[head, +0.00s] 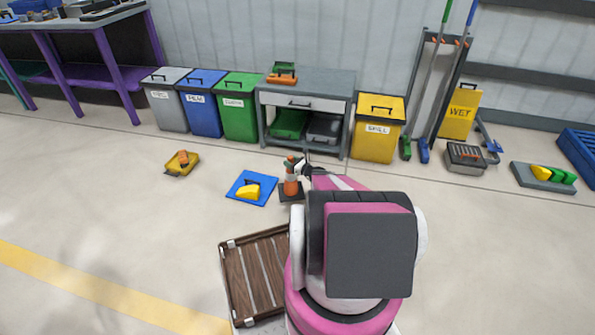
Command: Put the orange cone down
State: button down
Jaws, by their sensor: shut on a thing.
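The orange cone (291,186) has a lighter band, a dark square base and something green at its top. It is upright in the middle of the head view, just right of a blue mat. My gripper (298,168) reaches away from me to the cone's upper part and is shut on it. The fingers are small and partly hidden by my pink and white arm. I cannot tell whether the cone's base touches the floor or hangs just above it.
A yellow dustpan-like thing (178,170) lies farther left. A grey workbench (335,84) stands behind, between a green bin (239,117) and a yellow bin (376,139). The floor (120,215) at left is clear.

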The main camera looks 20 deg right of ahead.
jog(key=w+d+f, duration=0.1)
jog(key=d+f, duration=0.4)
jog(key=f, duration=0.2)
jog(key=shift+w, duration=0.3)
jog(key=shift+f, duration=0.15)
jog(key=c, duration=0.5)
grip_release()
